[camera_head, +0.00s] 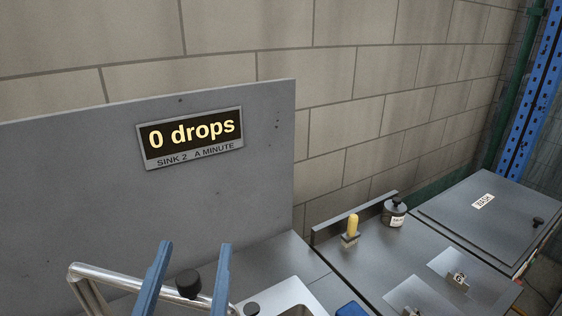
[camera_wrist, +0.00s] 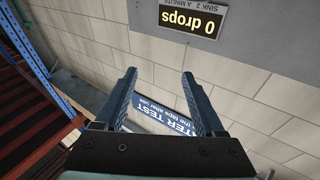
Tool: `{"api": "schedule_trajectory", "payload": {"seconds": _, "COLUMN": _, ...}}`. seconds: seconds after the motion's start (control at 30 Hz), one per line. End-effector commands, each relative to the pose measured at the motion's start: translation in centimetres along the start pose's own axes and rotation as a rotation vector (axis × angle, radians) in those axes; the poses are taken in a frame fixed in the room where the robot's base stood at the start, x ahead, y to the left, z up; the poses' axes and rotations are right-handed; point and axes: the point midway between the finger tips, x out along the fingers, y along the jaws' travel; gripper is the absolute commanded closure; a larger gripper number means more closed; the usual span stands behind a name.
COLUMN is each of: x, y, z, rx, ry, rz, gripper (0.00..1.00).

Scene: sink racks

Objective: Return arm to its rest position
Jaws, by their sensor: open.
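My gripper (camera_head: 190,268) shows at the bottom left of the head view as two blue fingers standing apart, with nothing between them. In that view the fingers overlap the chrome faucet (camera_head: 88,277) by the sink; I cannot tell how far apart in depth they are. In the wrist view my gripper (camera_wrist: 158,85) is also open and empty, facing the block wall (camera_wrist: 155,60). The rest of my arm is out of the head view.
A grey panel carries a display (camera_head: 190,138) reading "0 drops". A sink (camera_head: 288,297) lies below. Blue-framed shelving (camera_wrist: 22,40) stands at left in the wrist view.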

Motion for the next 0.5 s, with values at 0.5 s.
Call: {"api": "schedule_trajectory", "payload": {"seconds": 0.5, "x": 3.7, "y": 8.0, "z": -26.0, "rx": -0.047, "ry": 0.559, "rz": 0.017, "gripper": 0.29}}
